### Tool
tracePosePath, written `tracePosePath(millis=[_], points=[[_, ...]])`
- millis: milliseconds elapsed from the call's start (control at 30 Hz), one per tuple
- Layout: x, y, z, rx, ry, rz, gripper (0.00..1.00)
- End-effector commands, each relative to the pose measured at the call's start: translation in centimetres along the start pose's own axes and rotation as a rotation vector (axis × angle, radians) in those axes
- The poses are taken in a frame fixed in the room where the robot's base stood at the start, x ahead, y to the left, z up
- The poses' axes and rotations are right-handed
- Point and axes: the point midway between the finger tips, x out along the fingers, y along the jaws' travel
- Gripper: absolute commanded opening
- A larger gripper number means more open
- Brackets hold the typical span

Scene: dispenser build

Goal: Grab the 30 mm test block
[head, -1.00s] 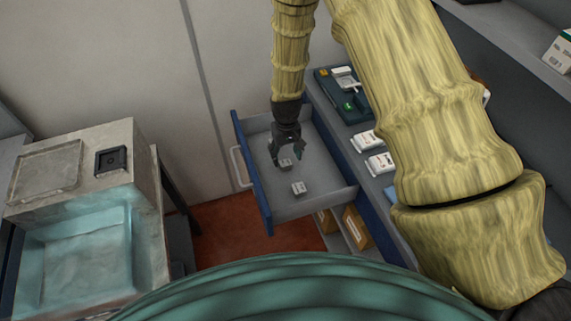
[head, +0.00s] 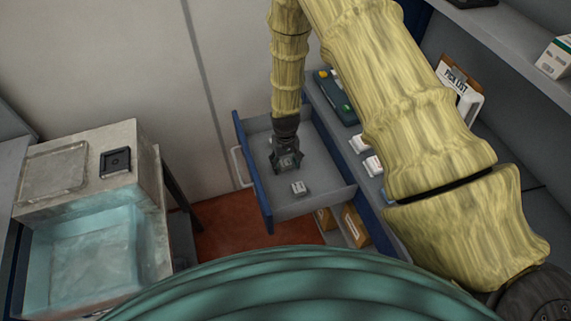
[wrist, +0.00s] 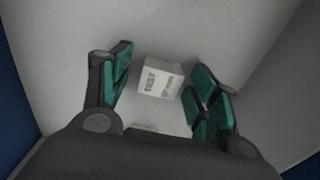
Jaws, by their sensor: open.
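In the wrist view a small pale grey block (wrist: 160,78) with dark lettering on its face lies between my two green-padded fingers, with a gap on both sides. My gripper (head: 286,163) points down into the open drawer (head: 251,178) and is open. In the head view my gripper mostly hides that block. A second pale grey block (head: 299,187) lies on the drawer floor, nearer the camera. A pale edge also shows at the bottom of the wrist view (wrist: 143,128), mostly hidden by my gripper's body. I cannot read a size on either block.
The drawer walls stand close around my gripper. On the counter to the right are white items (head: 372,165) and a dark green tray (head: 335,95). A bench with a clear bluish basin (head: 85,255) stands at the left. The drawer floor is otherwise clear.

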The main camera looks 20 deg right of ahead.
Motion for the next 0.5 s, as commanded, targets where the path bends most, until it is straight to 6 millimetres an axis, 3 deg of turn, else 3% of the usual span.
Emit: tracePosePath(millis=[67, 400, 500], points=[[-0.01, 0.0, -0.01, 0.0, 0.0, 0.0, 0.61], [-0.03, 0.01, -0.01, 0.0, 0.0, 0.0, 0.02], [-0.07, 0.01, -0.04, 0.0, 0.001, 0.0, 0.02]])
